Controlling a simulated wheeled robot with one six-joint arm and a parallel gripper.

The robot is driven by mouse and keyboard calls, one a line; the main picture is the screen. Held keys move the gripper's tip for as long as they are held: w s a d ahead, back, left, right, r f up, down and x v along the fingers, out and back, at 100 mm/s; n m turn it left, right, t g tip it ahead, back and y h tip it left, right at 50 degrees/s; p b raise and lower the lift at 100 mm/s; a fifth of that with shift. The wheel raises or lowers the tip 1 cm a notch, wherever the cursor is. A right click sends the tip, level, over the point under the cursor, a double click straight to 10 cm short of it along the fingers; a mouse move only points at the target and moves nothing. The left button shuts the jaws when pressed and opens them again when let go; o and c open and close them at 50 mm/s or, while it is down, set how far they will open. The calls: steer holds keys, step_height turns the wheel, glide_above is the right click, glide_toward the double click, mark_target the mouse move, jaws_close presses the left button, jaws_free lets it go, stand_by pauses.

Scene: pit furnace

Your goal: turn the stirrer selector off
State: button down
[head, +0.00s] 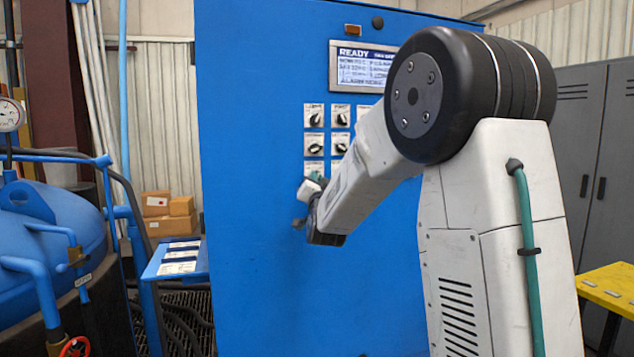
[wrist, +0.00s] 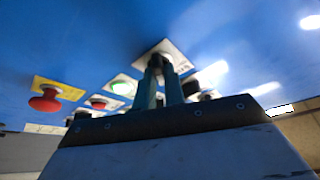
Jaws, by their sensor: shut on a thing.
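In the wrist view, my gripper (wrist: 162,72) has its two teal fingers closed on a dark selector knob on a pale square plate (wrist: 176,50) on the blue panel. The fingers cover most of the knob, so its pointer and label cannot be read. In the head view, my gripper (head: 314,180) is at the lower left of the knob group on the blue cabinet (head: 260,270), and my arm hides part of that area. Several black selector knobs (head: 314,117) on white plates show above it. Their labels are too small to read.
A red mushroom button (wrist: 45,102) on a yellow plate and a green button (wrist: 122,88) are near my fingers. The cabinet screen (head: 362,68) reads READY. A blue vessel (head: 50,225) stands left, grey lockers (head: 580,130) and a yellow table (head: 610,285) right.

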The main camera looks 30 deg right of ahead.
steer(key=shift+n, duration=0.3)
steer(key=n+y, duration=0.2)
steer(key=n, duration=0.3)
steer(key=n+t+y, duration=0.1)
steer(key=n+y, duration=0.2)
steer(key=n, duration=0.2)
steer(key=n+t+y, duration=0.1)
steer(key=n+y, duration=0.2)
steer(key=n, duration=0.3)
steer(key=shift+s+d, duration=0.1)
steer(key=shift+d, duration=0.2)
steer(key=shift+n, duration=0.3)
steer(key=c, duration=1.5)
jaws_free()
